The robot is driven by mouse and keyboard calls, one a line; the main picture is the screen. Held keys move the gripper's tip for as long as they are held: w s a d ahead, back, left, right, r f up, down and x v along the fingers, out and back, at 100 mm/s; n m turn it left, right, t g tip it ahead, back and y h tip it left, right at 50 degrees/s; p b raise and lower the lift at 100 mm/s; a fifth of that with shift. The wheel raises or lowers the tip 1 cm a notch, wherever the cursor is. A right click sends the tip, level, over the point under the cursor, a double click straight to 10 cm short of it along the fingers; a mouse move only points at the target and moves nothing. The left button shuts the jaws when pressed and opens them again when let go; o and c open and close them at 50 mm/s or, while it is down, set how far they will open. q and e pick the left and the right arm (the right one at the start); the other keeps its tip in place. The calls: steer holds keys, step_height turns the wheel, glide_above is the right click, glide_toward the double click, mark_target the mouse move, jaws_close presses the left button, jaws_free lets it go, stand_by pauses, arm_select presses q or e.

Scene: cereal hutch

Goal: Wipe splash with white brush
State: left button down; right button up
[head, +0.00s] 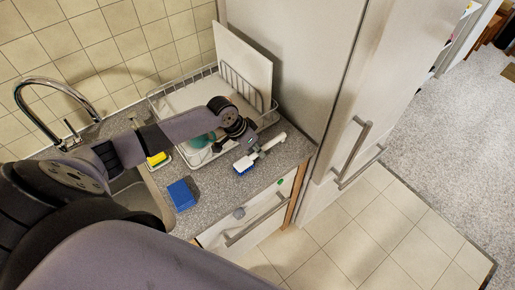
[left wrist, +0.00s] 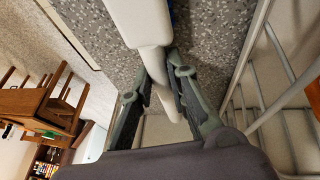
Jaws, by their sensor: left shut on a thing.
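The white brush (head: 247,163) has blue bristles and is held just over or on the speckled counter, near its front right corner; I cannot tell if the bristles touch. My left gripper (head: 254,151) is shut on its white handle. In the left wrist view the brush (left wrist: 146,22) runs down between the two fingers of the left gripper (left wrist: 160,72). I cannot make out a splash; the brush and gripper may hide part of the counter. My right gripper is not in view.
A blue block (head: 183,194) lies on the counter (head: 213,182) left of the brush. A yellow sponge (head: 157,158) sits by the sink. A wire dish rack (head: 161,106) stands behind my gripper. A tall cabinet with handles (head: 350,152) rises to the right.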

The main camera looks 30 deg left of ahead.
arm_select(q)
step_height(320, 180, up, 2)
steer(key=shift+w+r+p, duration=0.1)
steer(key=shift+p, duration=0.7)
steer(key=shift+r, duration=1.85)
steer(key=shift+r, duration=1.55)
